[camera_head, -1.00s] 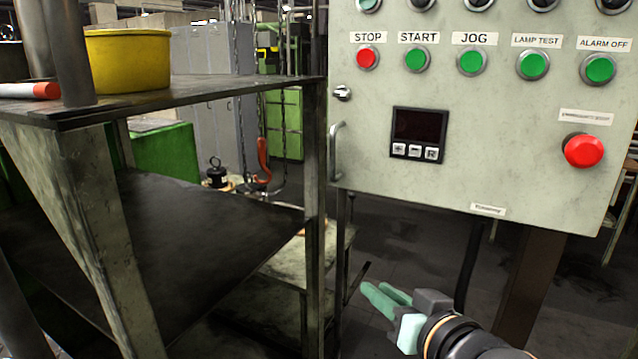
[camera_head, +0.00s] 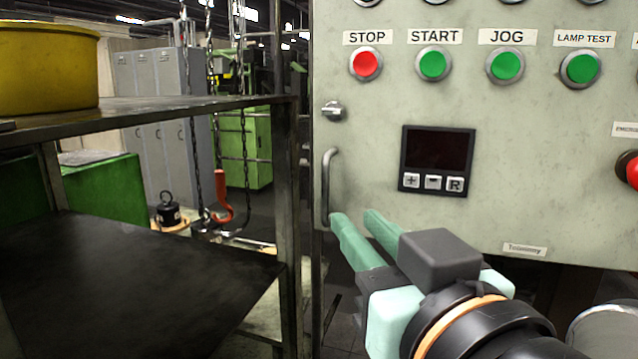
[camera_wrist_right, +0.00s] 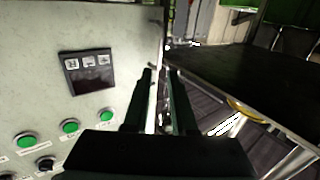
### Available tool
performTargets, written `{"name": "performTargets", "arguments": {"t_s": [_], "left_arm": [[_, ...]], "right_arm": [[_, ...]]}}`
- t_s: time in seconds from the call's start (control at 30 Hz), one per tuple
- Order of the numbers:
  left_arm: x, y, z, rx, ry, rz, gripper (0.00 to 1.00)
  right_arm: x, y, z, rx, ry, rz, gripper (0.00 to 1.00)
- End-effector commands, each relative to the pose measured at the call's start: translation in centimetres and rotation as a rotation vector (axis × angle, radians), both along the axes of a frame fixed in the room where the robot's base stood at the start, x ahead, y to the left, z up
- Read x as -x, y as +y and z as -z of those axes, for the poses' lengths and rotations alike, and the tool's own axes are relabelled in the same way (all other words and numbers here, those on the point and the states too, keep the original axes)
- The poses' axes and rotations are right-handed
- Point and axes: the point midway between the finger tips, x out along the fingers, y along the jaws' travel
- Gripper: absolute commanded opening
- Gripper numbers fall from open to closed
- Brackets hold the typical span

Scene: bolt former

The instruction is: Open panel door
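The panel door (camera_head: 540,150) is the pale grey-green front of a control box and looks shut. Its curved metal handle (camera_head: 327,188) is upright on the left edge, with a small latch knob (camera_head: 333,111) above it. My right gripper (camera_head: 353,216) is open, its green fingers parted, just right of and near the handle's lower end. Whether it touches the handle is unclear. In the right wrist view, the panel door (camera_wrist_right: 45,35) is left of the fingers, and the panel edge runs between the fingers (camera_wrist_right: 160,75). My left gripper is not in view.
The door bears a STOP button (camera_head: 366,63), several green buttons, a dark display (camera_head: 437,160) and a red emergency button (camera_head: 630,170). A metal shelf (camera_head: 180,105) with a yellow tub (camera_head: 45,70) stands close on the left. A red hook (camera_head: 223,196) hangs behind.

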Motion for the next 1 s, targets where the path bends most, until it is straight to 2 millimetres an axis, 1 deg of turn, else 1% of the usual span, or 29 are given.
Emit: {"name": "performTargets", "arguments": {"t_s": [0.03,0.17,0.3,0.37,0.47,0.5,0.7,0.8,1.0], "left_arm": [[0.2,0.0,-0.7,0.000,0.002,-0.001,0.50],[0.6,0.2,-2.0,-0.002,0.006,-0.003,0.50],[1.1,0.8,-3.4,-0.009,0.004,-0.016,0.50],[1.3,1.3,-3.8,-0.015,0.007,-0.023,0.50],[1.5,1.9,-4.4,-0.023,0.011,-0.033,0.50],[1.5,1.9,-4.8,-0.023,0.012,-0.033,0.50],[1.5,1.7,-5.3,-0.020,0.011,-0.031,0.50],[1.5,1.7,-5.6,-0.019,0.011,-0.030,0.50],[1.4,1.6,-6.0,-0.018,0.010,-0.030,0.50]], "right_arm": [[-0.3,0.1,-0.3,0.000,0.005,0.000,0.25],[-1.1,0.3,-0.5,-0.002,0.009,-0.001,0.25],[-1.9,0.5,-0.6,0.000,0.009,-0.001,0.25],[-2.2,0.6,-0.5,0.001,0.009,-0.002,0.25],[-4.0,1.0,-0.6,0.005,0.005,0.007,0.25],[-4.8,1.1,-0.6,0.005,0.005,0.008,0.25],[-8.7,2.3,-0.2,0.003,0.001,0.005,0.25],[-10.1,2.7,-0.2,0.003,0.001,0.003,0.25],[-11.6,3.2,0.0,0.001,0.001,0.002,0.25]]}}
